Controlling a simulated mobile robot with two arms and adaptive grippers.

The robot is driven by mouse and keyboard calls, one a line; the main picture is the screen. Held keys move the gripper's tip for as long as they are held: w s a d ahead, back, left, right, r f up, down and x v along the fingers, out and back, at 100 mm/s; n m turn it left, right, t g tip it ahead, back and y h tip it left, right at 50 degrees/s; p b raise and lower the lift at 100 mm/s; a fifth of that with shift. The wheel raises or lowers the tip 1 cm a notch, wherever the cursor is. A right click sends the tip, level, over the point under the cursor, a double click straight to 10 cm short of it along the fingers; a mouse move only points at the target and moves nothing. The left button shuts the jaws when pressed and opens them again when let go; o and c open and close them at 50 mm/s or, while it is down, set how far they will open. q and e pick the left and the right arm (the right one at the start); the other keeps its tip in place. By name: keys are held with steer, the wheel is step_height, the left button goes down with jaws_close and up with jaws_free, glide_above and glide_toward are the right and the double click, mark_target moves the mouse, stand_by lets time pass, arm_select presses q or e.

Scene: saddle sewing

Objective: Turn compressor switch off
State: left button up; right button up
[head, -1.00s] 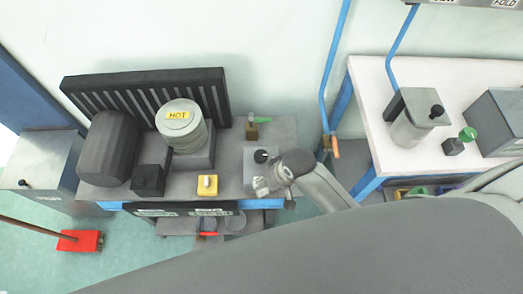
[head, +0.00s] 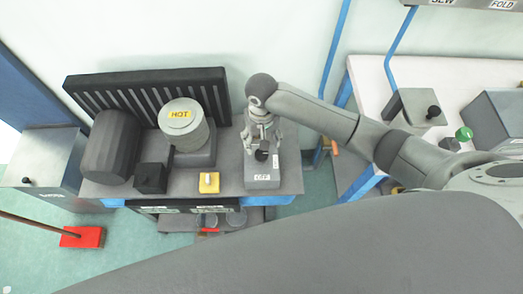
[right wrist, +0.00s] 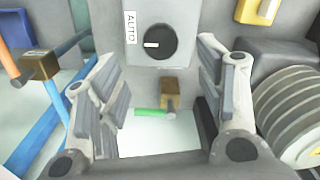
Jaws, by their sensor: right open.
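A grey switch box (head: 262,181) stands at the right end of the grey bench, with a small label on its front whose text I cannot read for sure. Its black round knob (head: 261,155) also shows in the right wrist view (right wrist: 148,45), with a white mark on its left half, toward an AUTO label (right wrist: 130,27). My right gripper (head: 262,143) is over the rear of the box, fingers toward the knob. In the right wrist view its fingers (right wrist: 157,62) are spread, empty, with the knob ahead between their tips, apparently untouched. My left gripper is not in view.
A brass valve with a green handle (right wrist: 150,112) lies behind the box. A yellow block with a white switch (head: 208,183) and a pot marked HOT (head: 182,122) stand to the left. An orange-handled valve (right wrist: 12,62) on a blue pipe is beside the bench.

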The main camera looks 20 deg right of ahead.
mark_target(262, 153)
step_height(262, 153, down, 8)
steer(key=shift+r, duration=0.1)
steer(key=shift+c, duration=0.2)
steer(key=c, duration=1)
